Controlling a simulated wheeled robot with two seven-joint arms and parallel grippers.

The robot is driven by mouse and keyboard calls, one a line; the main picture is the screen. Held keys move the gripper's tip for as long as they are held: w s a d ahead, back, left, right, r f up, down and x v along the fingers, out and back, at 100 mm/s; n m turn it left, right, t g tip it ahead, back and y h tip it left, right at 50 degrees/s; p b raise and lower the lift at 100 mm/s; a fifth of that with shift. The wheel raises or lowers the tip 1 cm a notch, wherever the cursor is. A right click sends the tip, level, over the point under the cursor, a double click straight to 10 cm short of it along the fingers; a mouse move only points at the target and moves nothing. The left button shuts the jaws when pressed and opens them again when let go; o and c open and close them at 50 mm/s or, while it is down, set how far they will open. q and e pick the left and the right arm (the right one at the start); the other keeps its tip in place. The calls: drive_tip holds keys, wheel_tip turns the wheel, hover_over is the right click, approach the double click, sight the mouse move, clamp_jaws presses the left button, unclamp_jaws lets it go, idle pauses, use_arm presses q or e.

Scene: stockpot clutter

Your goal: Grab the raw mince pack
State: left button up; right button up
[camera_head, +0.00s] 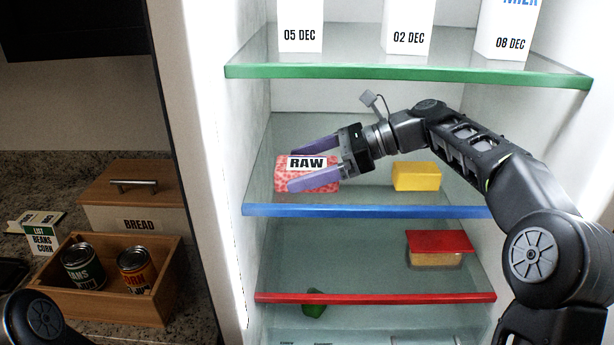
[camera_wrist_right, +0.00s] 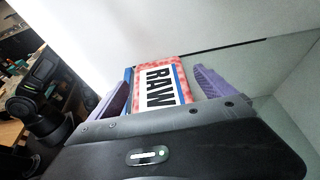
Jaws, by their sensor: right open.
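The raw mince pack (camera_head: 282,172) is a pink-red block with a white label reading RAW, lying on the blue-edged middle shelf of the fridge, toward its left. It also shows in the right wrist view (camera_wrist_right: 172,66). My right gripper (camera_head: 290,163) reaches in from the right, open, with its purple fingers on either side of the pack. In the right wrist view the pack sits between the two fingers, and I cannot tell whether they touch it. Of my left arm, only a dark part shows at the lower left of the head view; its gripper is out of sight.
A yellow block (camera_head: 416,177) sits right of the pack on the blue-edged shelf (camera_head: 365,211). Above is the green-edged shelf (camera_head: 400,72) with dated cartons. Below, a red-lidded tub (camera_head: 436,250) stands over the red-edged shelf (camera_head: 375,298). The fridge's left wall (camera_head: 205,150) is close.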

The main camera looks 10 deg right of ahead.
idle(0.4)
drive_tip(key=c, duration=1.8)
drive_tip(key=shift+c, duration=0.4)
drive_tip(key=shift+r, duration=0.15)
